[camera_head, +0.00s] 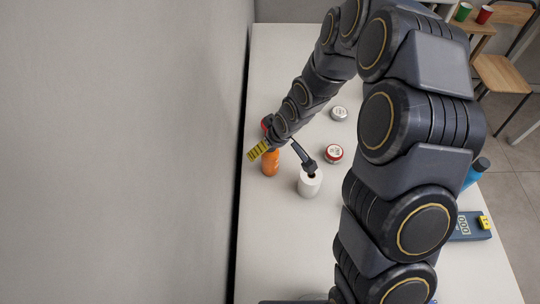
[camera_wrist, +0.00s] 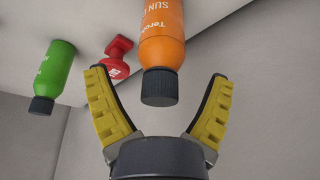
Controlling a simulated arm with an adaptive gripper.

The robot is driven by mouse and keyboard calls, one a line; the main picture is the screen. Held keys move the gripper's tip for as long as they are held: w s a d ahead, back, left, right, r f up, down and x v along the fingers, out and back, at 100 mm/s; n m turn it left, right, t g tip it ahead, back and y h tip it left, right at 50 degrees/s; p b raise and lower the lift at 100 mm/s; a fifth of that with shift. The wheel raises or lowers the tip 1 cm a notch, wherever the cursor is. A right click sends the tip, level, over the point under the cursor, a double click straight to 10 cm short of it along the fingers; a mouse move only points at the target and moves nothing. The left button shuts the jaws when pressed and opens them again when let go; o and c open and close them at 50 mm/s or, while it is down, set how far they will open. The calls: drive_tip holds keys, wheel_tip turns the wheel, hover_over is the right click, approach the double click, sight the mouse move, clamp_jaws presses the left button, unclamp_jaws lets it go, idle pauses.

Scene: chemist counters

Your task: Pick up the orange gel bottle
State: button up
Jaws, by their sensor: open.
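The orange gel bottle (camera_head: 271,163) stands on the white counter near its left edge in the head view, with its upper part hidden by my arm. In the wrist view the orange bottle (camera_wrist: 162,40) has a black cap and white lettering, and its cap lies between and just ahead of my yellow finger pads. My gripper (camera_wrist: 161,105) is open and empty, with clear gaps on both sides of the cap. In the head view my gripper (camera_head: 257,151) is at the bottle's upper end, seen partly from the side.
A green bottle (camera_wrist: 54,75) and a red stamp-like object (camera_wrist: 117,58) are left of the orange bottle in the wrist view. A white roll (camera_head: 309,183) with a dark-handled object in it and two cans (camera_head: 334,154) (camera_head: 339,113) stand nearby. A wall (camera_head: 120,150) borders the counter's left side.

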drive_tip(key=shift+x, duration=0.75)
drive_tip(key=c, duration=1.3)
